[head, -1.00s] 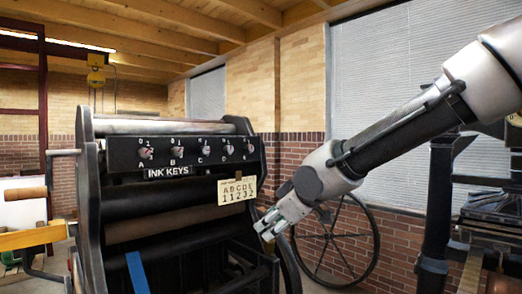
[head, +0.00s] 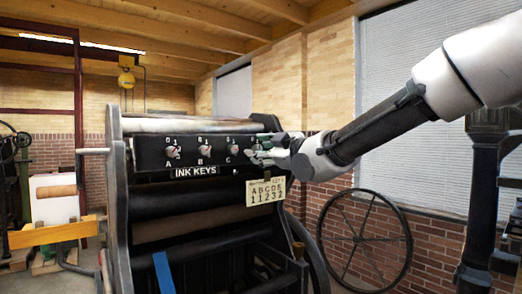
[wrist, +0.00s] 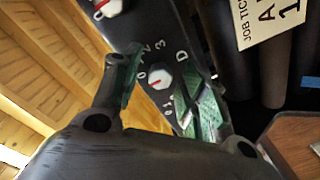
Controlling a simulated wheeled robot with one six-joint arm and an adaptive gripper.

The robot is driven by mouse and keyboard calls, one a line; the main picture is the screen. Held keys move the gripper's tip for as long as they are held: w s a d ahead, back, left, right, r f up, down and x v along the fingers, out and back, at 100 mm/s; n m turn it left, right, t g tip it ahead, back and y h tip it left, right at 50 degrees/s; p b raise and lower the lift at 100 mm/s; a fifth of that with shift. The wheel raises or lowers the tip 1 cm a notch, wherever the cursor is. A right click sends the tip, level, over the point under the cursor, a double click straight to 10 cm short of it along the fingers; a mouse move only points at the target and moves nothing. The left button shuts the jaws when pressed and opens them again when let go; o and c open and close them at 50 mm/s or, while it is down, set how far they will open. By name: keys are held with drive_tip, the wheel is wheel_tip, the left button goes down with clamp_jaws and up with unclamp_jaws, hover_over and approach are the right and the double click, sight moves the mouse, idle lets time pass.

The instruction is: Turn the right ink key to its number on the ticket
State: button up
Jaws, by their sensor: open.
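My gripper (head: 258,148) is open in front of the right part of the black ink-key panel (head: 188,139). In the wrist view its fingers (wrist: 165,92) stand on either side of ink key D (wrist: 159,77), a pale knob with a red mark. Contact with the key cannot be told, nor can the exact number its mark points at. Another key (wrist: 107,7), with a red pointer, shows at the top edge. Keys A (head: 173,152), B (head: 205,149) and C (head: 234,147) are clear in the head view; E is hidden there. The ticket (head: 265,191) reads ABCDE over 11232.
The press's dark rollers (head: 190,205) lie below the panel, and the ticket hangs close under my gripper. A large spoked wheel (head: 365,240) stands to the right by the brick wall.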

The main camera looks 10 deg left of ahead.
drive_tip(key=shift+w+a, duration=0.15)
clamp_jaws()
